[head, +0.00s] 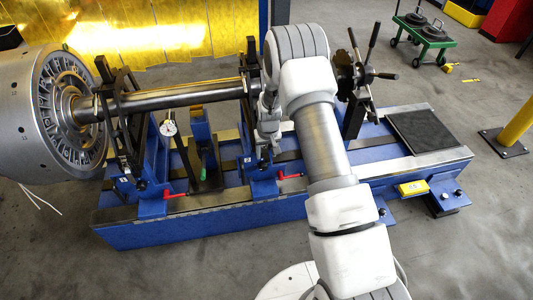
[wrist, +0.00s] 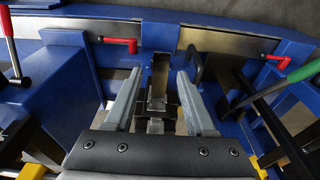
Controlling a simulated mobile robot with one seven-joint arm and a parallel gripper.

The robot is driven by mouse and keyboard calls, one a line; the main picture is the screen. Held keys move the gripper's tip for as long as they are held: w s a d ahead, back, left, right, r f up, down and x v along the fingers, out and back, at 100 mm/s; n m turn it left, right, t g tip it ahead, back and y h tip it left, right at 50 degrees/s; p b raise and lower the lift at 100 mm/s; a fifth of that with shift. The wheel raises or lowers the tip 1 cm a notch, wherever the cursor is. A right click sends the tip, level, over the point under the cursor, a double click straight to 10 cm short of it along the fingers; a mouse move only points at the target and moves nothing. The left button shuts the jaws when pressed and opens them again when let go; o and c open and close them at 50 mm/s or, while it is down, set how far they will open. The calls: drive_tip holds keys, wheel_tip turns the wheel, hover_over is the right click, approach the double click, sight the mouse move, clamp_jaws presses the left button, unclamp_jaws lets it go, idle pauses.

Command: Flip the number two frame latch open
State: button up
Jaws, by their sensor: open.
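My gripper (head: 268,145) points down at the middle upright frame of the blue machine, which I take as the number two frame (head: 252,165). In the wrist view my gripper (wrist: 160,103) is open, with its two grey fingers apart. A narrow metal piece (wrist: 157,82) stands between and beyond the fingers; I cannot tell whether it is the latch or whether a finger touches it. A red handle (head: 290,175) sticks out right at this frame's foot. Another red handle (head: 176,194) is at the left frame. My arm hides much of the middle frame's upper part.
A steel shaft (head: 180,97) with a large silver rotor (head: 60,110) lies across the frames. A dial gauge (head: 169,128) stands between them. A dark handwheel (head: 362,72) is right of my arm. The black pad (head: 422,130) on the bed's right end is clear.

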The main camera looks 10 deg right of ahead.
wheel_tip(320, 180, up, 16)
drive_tip(key=s+p, duration=0.2)
drive_tip(key=shift+s+r+p, duration=0.15)
drive_tip(key=shift+s+p, duration=0.2)
drive_tip(key=shift+r, duration=0.1)
drive_tip(key=s+r+t+p, duration=0.15)
drive_tip(key=s+r, duration=0.25)
drive_tip(key=r, duration=0.4)
drive_tip(key=s+r+p, duration=0.2)
drive_tip(key=s+r, duration=0.1)
drive_tip(key=r, duration=0.5)
drive_tip(key=s+r+p, duration=0.1)
drive_tip(key=s+r, duration=0.3)
drive_tip(key=r, duration=0.4)
drive_tip(key=s+r+t+p, duration=0.1)
drive_tip(key=s+r+p, duration=0.1)
drive_tip(key=s+r, duration=0.4)
drive_tip(key=s+r+t+p, duration=0.1)
drive_tip(key=s+r+p, duration=0.2)
drive_tip(key=s, duration=1.1)
wheel_tip(320, 180, up, 3)
drive_tip(key=shift+r, duration=0.15)
drive_tip(key=shift+o, duration=0.3)
